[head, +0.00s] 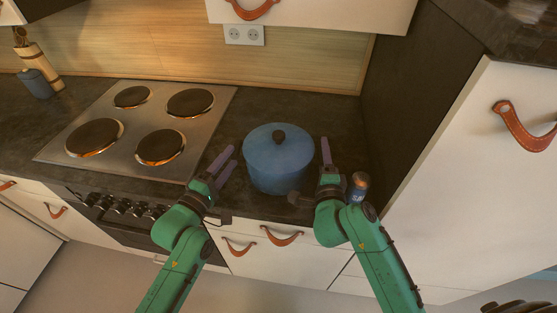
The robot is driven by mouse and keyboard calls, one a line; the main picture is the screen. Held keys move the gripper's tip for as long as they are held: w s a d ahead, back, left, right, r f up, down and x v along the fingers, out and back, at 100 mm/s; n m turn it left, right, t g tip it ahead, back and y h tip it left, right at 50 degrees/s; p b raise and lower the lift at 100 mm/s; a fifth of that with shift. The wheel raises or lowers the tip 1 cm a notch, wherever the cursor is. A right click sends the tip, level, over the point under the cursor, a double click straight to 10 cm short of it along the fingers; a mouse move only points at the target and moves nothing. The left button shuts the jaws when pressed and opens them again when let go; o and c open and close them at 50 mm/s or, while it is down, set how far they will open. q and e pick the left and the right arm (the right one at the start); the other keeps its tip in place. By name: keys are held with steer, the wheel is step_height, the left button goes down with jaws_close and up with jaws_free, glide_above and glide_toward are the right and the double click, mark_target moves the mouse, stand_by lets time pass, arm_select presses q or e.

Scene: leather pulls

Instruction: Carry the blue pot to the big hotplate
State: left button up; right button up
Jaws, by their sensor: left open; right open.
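The blue pot (278,165), with a lid and dark knob, stands upright on the dark counter right of the hob. The hob (222,106) has several hotplates; the front-left hotplate (94,137) looks widest, and all look empty. My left gripper (226,162) is open at the pot's left side, its purple fingers pointing toward the back, with a small gap to the pot. My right gripper (326,152) is open close to the pot's right side; only one finger shows clearly. I cannot tell whether it touches the pot. Side handles on the pot are not visible.
A small jar (358,189) stands close to the right of my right gripper. A tall white cabinet (470,185) bounds the right side. A grey-blue canister (36,84) and a wooden utensil holder (38,62) stand at the far left. Counter behind the pot is clear.

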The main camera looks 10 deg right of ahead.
arm_select(q)
steer(key=x, duration=0.2)
steer(key=shift+w+d, duration=0.1)
steer(key=shift+w, duration=0.15)
arm_select(e)
steer(key=shift+w+d, duration=0.25)
steer(key=shift+w, duration=1)
arm_select(q)
steer(key=shift+s, duration=0.15)
arm_select(e)
steer(key=shift+s, duration=0.15)
arm_select(q)
steer(key=shift+c, duration=0.9)
arm_select(e)
steer(key=shift+c, duration=0.9)
arm_select(q)
jaws_close()
arm_select(e)
jaws_close()
